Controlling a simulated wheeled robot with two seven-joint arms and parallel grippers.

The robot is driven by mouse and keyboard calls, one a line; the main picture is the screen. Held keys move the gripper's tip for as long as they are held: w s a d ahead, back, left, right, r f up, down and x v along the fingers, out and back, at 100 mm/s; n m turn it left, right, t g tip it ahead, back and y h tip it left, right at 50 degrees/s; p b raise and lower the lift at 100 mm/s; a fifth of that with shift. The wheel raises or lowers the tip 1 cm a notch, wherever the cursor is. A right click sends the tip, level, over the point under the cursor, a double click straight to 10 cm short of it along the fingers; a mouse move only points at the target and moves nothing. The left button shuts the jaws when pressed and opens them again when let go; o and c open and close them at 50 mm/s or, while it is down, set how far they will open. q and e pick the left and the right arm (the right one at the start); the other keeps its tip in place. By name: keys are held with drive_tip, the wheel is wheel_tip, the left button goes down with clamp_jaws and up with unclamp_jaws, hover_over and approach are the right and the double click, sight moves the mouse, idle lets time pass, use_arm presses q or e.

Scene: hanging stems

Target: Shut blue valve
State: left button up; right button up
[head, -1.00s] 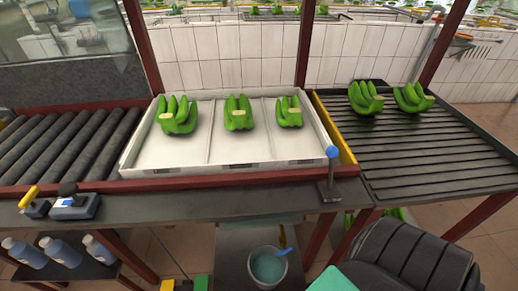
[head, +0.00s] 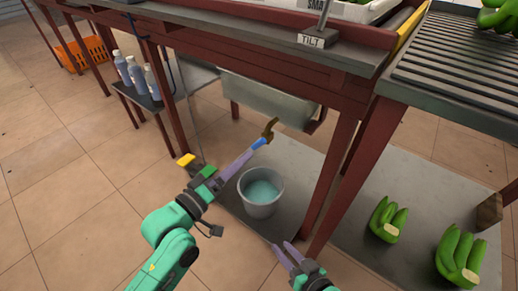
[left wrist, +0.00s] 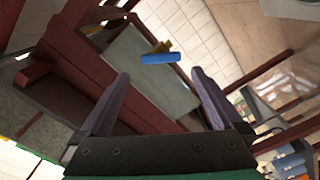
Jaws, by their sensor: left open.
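The blue valve handle (head: 261,143) sits on a brass tap body (head: 270,127) below the sink-like basin (head: 268,98). In the left wrist view the blue handle (left wrist: 161,58) lies ahead, crosswise between the lines of the two fingers, with brass behind it. My left gripper (head: 245,158) is open and reaches up toward the handle. Its purple fingertips are very near the handle in the head view; whether they touch is unclear there, but the wrist view shows a gap. My right gripper (head: 282,246) is low at the bottom centre, with its fingers apart and empty.
A bucket of bluish liquid (head: 261,192) stands under the tap on a low grey shelf (head: 300,175). Red table legs (head: 335,180) rise to the right. Several bottles (head: 137,74) stand at left. Green bananas (head: 388,220) lie at lower right. Open tiled floor lies left.

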sight(257, 146)
use_arm(q)
drive_tip(key=b+x, duration=0.1)
drive_tip(key=x, duration=0.7)
drive_tip(key=shift+w+f+b, duration=0.15)
drive_tip(key=shift+w+b, duration=0.05)
drive_tip(key=shift+b, duration=0.15)
drive_tip(key=shift+w+d, duration=0.35)
drive_tip(key=shift+w, duration=0.1)
drive_tip(key=c, duration=1.1)
